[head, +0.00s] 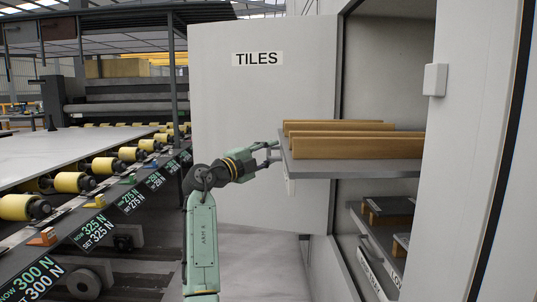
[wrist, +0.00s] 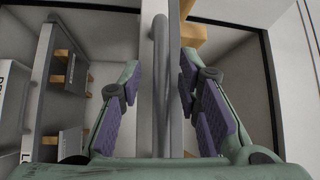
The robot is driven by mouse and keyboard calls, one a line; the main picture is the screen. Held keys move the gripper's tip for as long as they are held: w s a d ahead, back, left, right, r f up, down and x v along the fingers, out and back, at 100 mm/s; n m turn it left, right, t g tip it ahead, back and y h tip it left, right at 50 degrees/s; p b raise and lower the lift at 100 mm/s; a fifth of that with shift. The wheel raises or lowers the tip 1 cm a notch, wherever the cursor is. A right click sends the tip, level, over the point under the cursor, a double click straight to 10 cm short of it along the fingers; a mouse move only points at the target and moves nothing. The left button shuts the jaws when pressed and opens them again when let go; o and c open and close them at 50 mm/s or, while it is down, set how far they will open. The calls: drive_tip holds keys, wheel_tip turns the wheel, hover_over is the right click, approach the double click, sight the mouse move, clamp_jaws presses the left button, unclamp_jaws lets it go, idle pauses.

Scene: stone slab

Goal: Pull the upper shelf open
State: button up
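The upper shelf (head: 355,169) is a grey tray that sticks out of the open cabinet, past its front opening. Several tan bars (head: 355,146) lie on it. My gripper (head: 268,154) is at the shelf's front edge, level with it. In the wrist view, the grey bar handle (wrist: 160,50) of the shelf runs between the two purple-padded fingers of my gripper (wrist: 160,78). The fingers stand apart, with visible space beside the handle. In the head view the handle is mostly hidden by the gripper.
A lower shelf (head: 372,247) with labelled dark blocks sits inside the cabinet. The cabinet door (head: 262,110) marked TILES stands open behind my gripper. A roller conveyor with a slab (head: 70,155) runs along the left.

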drive_tip(key=v, duration=1.2)
